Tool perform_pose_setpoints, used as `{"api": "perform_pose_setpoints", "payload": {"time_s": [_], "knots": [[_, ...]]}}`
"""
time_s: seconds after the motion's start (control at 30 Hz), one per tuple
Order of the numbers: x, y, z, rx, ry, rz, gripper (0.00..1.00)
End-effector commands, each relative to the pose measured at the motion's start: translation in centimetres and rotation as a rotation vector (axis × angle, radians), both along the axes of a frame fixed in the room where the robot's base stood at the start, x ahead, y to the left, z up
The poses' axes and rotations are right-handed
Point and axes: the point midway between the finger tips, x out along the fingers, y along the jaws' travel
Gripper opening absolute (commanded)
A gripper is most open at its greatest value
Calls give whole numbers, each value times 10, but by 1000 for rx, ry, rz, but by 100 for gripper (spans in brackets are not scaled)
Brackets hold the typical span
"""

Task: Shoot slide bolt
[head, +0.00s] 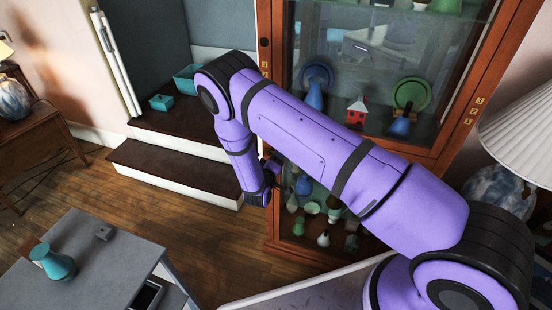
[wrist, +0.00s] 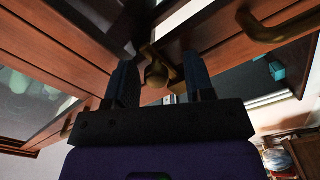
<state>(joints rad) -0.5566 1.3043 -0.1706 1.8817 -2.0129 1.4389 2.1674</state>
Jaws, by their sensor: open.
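A brass knob (wrist: 155,75), which looks like the slide bolt's knob, shows in the wrist view on the wooden front of the cabinet. My gripper (wrist: 160,60) is open, with one dark finger on each side of the knob. I cannot tell whether either finger touches it. A brass mount behind the knob is partly hidden and dark. In the head view my gripper (head: 268,168) is at the left edge of the glazed wooden cabinet (head: 441,158), mostly hidden by my wrist. The bolt cannot be made out there.
A curved brass handle (wrist: 282,25) is at the upper right of the wrist view. Behind the cabinet glass stand vases, plates and a red house (head: 356,112). A lamp (head: 520,135) stands right of the cabinet. A grey table (head: 105,265) with a teal jug (head: 53,262) is at lower left.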

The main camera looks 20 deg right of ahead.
Motion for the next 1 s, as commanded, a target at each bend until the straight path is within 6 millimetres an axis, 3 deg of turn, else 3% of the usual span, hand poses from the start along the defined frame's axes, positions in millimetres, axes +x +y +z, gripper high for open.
{"api": "perform_pose_setpoints", "payload": {"time_s": [0.6, 1.0], "knots": [[-77, 58, 0, 1, 0, 4, 49], [-85, 63, 0, 1, 0, 1, 49]]}}
